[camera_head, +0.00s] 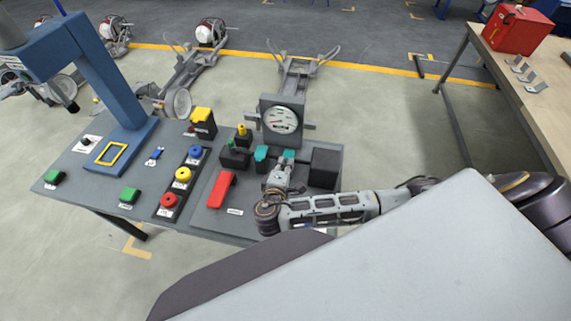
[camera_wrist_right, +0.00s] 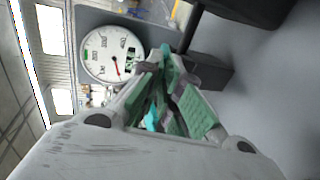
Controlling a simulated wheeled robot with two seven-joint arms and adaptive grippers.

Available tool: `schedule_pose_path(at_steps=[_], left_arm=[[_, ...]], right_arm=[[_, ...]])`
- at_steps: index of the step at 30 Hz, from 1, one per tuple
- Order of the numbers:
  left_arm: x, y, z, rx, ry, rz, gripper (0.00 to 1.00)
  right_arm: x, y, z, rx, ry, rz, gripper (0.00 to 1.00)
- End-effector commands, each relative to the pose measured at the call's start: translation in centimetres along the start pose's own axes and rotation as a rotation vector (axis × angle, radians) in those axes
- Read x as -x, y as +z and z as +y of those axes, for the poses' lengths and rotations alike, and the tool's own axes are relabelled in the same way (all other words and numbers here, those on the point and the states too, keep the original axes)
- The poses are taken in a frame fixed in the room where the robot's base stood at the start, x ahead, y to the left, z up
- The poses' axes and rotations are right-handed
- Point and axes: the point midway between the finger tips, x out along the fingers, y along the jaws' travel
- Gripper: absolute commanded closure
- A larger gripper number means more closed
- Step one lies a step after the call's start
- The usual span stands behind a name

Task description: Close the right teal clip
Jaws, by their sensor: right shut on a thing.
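Two teal clips stand below the round gauge on the dark bench. The left teal clip (camera_head: 261,154) stands free. The right teal clip (camera_head: 289,154) is at the fingertips of my right gripper (camera_head: 284,166), which reaches in from the right. In the right wrist view my right gripper (camera_wrist_right: 168,72) has its green-padded fingers close together, shut on the right teal clip, with teal (camera_wrist_right: 152,119) showing between them. The fingers hide much of the clip, so its exact angle cannot be told. My left gripper is not in view.
The gauge (camera_head: 281,119) stands just behind the clips. A black box (camera_head: 324,167) is close on the right, and a red lever (camera_head: 221,189) lies to the left. Several coloured buttons and a blue frame (camera_head: 105,85) are farther left.

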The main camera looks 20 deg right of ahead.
Motion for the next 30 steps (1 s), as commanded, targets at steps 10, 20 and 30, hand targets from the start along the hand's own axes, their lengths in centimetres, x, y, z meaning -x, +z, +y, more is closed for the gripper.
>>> schedule_pose_path(at_steps=[10, 20, 30], left_arm=[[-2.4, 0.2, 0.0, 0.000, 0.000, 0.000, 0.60], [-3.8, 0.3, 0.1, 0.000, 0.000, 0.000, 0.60], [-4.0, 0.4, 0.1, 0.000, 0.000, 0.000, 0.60]], right_arm=[[-0.2, 0.0, -1.8, 0.001, 0.163, 0.000, 1.00], [-0.3, 0.0, -2.6, 0.001, 0.276, 0.000, 1.00], [-0.3, 0.0, -2.7, 0.000, 0.309, 0.000, 1.00]])
